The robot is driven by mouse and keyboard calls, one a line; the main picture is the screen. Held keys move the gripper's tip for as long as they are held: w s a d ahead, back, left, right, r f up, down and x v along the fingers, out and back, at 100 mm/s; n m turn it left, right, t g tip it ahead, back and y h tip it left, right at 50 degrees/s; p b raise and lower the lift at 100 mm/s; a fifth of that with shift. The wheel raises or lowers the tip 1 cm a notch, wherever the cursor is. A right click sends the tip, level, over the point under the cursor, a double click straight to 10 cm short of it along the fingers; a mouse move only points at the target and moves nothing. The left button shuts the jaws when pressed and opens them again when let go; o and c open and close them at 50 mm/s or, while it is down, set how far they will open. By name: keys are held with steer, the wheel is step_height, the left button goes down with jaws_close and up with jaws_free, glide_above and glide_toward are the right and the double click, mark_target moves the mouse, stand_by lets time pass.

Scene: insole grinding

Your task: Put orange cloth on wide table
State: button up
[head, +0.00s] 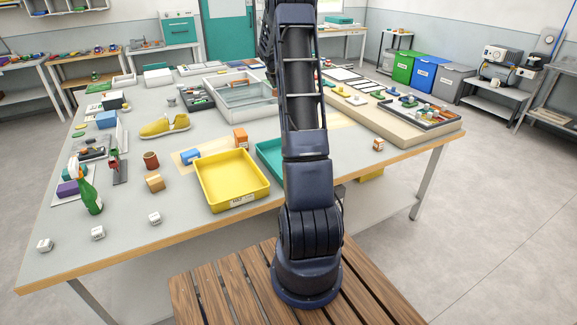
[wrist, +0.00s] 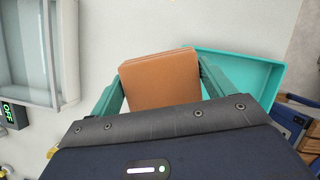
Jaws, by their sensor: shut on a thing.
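My gripper (wrist: 160,92) is shut on the orange cloth (wrist: 160,78), a folded, block-like orange-brown piece between its two teal fingers in the wrist view. A pale surface lies behind the cloth. I cannot tell how high the cloth is above it. The wide table (head: 130,215), grey-topped with a wooden edge, fills the middle of the head view. In the head view my arm stands up in front of the table, and neither the gripper nor the cloth can be made out there.
A teal tray (wrist: 262,72) lies just right of the cloth in the wrist view. A clear-walled case (wrist: 68,60) is at the left. On the table, a yellow tray (head: 262,190), green bottle (head: 91,197) and yellow shoe form (head: 160,128) stand. The table's front-left has bare patches.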

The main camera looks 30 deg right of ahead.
steer(key=s+d+m, duration=0.2)
steer(key=s+d, duration=0.8)
steer(key=d, duration=0.2)
steer(key=m+g, duration=0.1)
steer(key=m, duration=0.1)
glide_above(339, 149)
steer(key=a, duration=0.1)
step_height(339, 149, down, 20)
steer(key=shift+w+a+f, duration=0.15)
steer(key=shift+f, duration=2.5)
steer(key=shift+f, duration=0.15)
steer(key=o, duration=0.8)
steer(key=shift+o, duration=0.5)
